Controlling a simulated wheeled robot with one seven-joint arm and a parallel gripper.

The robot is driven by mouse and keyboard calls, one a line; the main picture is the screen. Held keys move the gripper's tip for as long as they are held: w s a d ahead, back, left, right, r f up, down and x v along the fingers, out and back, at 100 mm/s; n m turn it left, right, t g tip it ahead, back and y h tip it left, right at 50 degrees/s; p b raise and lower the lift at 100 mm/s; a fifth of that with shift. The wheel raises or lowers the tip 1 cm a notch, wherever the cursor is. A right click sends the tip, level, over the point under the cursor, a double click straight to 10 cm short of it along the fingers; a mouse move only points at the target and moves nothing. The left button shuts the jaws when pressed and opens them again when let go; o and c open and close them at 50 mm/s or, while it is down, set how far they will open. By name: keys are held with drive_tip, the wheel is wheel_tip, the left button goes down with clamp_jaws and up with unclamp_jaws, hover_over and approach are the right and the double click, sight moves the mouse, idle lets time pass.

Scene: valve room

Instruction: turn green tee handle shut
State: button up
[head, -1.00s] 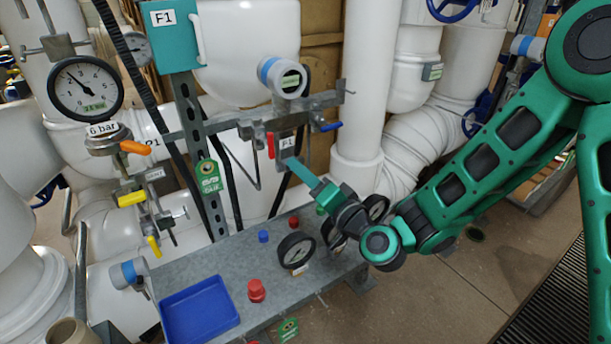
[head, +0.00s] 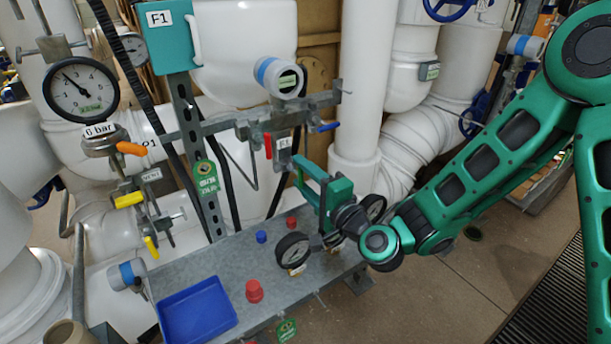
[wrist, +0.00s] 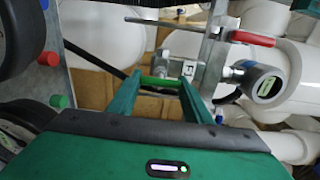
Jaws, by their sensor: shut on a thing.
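The green tee handle (wrist: 160,82) shows in the wrist view as a short green bar across the gap between my fingertips. It sits in front of a small metal fitting with a white tag (wrist: 188,69). My gripper (wrist: 158,84) is shut on the handle, one finger at each end of the bar. In the head view my gripper (head: 298,171) reaches left from the arm, its two fingers one above the other, just below the valve manifold (head: 272,125). The handle is too small to make out clearly there.
A red lever (head: 268,146) and a blue lever (head: 328,127) are close above my gripper. Below are a metal shelf (head: 215,262) with a black gauge (head: 293,250), coloured caps and a blue tray (head: 197,310). A white pipe (head: 362,80) stands behind.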

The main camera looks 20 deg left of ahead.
drive_tip(key=shift+d+f, duration=0.15)
drive_tip(key=shift+f, duration=0.15)
drive_tip(key=o, duration=1.1)
drive_tip(key=shift+w, duration=0.15)
drive_tip(key=shift+c, duration=0.2)
drive_tip(key=shift+r, duration=0.1)
